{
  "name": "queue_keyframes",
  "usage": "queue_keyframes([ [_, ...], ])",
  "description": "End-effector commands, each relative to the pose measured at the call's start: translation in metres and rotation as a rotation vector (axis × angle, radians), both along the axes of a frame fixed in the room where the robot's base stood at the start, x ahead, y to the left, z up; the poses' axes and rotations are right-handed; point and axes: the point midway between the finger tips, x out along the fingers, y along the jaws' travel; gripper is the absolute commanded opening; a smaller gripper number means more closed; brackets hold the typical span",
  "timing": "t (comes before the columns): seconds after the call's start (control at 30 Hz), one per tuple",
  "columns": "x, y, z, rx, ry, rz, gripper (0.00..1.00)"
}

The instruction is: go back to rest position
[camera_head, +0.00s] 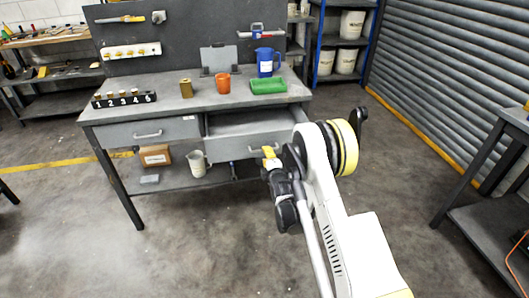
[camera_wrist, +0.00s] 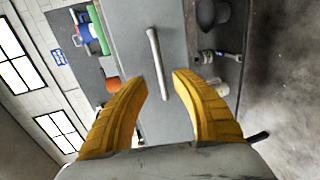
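My gripper (camera_head: 270,160) is in front of the workbench's right drawer (camera_head: 250,131) in the head view. The drawer is pulled out, and the part of its inside that shows looks empty. In the wrist view my gripper's two yellow fingers (camera_wrist: 160,84) are spread apart with nothing held between them. The drawer's bar handle (camera_wrist: 156,60) shows beyond and between the fingertips. I cannot tell how far the fingertips are from the handle.
The workbench top (camera_head: 160,108) carries a blue jug (camera_head: 265,63), orange cup (camera_head: 223,83), green tray (camera_head: 268,86) and numbered block (camera_head: 124,99). A beaker (camera_head: 197,163) and cardboard box (camera_head: 155,156) sit on its lower shelf. Another table (camera_head: 490,215) stands right. Floor between is clear.

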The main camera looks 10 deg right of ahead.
Motion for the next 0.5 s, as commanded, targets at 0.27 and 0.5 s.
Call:
queue_keyframes([
  [0.27,-0.018,0.000,0.004,0.000,0.000,0.000,0.32],
  [0.5,-0.018,0.000,0.004,0.000,0.000,0.000,0.32],
])
